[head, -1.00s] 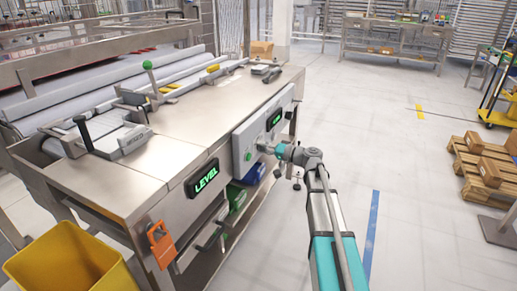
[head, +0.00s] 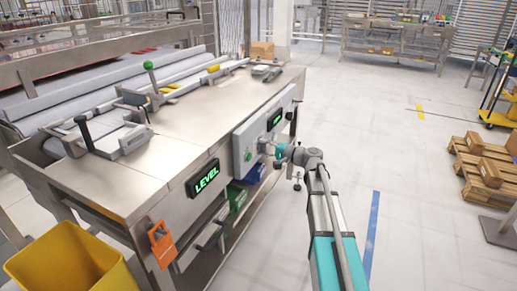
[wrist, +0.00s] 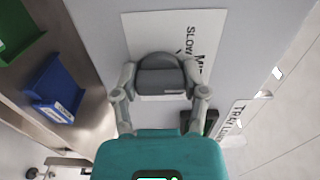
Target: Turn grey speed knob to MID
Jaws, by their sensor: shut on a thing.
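The grey speed knob (wrist: 160,75) is in the middle of the wrist view, on the light grey panel. My gripper (wrist: 161,92) has a finger on each side of the knob and is shut on it. Behind the knob is a white label (wrist: 198,28) reading "SLOW" and part of "MID"; the knob hides the rest. A small dark mark shows at the knob's edge near the "MID" lettering. In the head view my gripper (head: 273,152) is at the control panel (head: 242,140) on the bench's side, and the knob is too small to make out.
A second label (wrist: 235,125) and a dark part sit beside the gripper. Blue (wrist: 55,90) and green bins are on the shelf below.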

